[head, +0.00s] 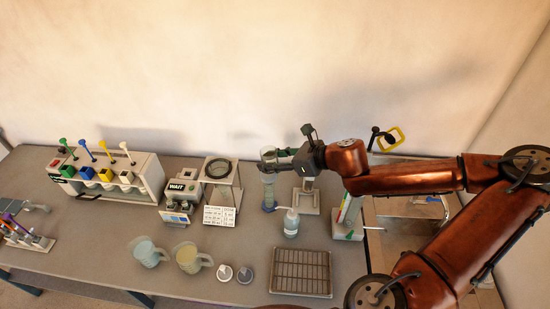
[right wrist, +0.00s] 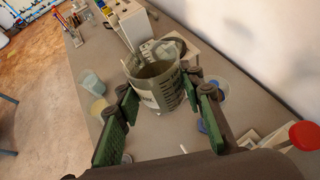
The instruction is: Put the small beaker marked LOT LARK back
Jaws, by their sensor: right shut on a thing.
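My right gripper (head: 275,158) is shut on a small clear beaker (head: 268,152), held above the back middle of the table. In the right wrist view the beaker (right wrist: 158,92) sits between the green-padded fingers (right wrist: 160,115), roughly upright, with graduation marks and a pale label. The lettering on it is too small to read, so I cannot confirm LOT LARK. A tall clear cylinder with a blue base (head: 268,196) stands below or behind it in the head view. My left gripper is not in view.
A white wash bottle (head: 291,224) and a dark slotted tray (head: 301,272) are in front. A ring-topped stand (head: 219,172) and a WAIT device (head: 183,187) stand left.

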